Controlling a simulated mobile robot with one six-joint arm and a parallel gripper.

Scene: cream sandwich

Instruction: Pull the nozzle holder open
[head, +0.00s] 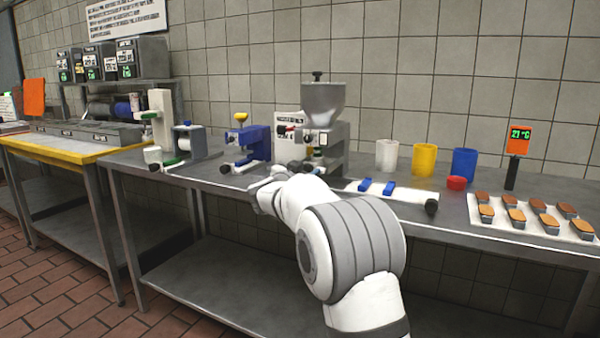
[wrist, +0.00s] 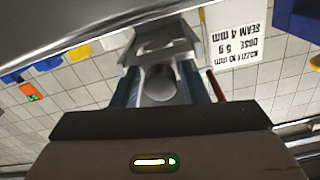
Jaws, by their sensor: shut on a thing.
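The filling machine (head: 325,140) with its steel hopper stands on the bench behind my arm. In the upside-down wrist view, my gripper (wrist: 160,72) has its two bluish fingers on either side of a grey part with a round face, which looks like the nozzle holder (wrist: 160,88). The fingers are shut on it, under the machine's pale body. How far the holder stands open cannot be told. In the head view my white arm hides the fingertips and the holder.
A settings card (wrist: 238,50) is beside the gripper in the wrist view. White, yellow and blue cups (head: 425,160), a red lid (head: 456,183) and a tray of biscuits (head: 478,220) stand right. A blue device (head: 247,145) stands close left of the machine.

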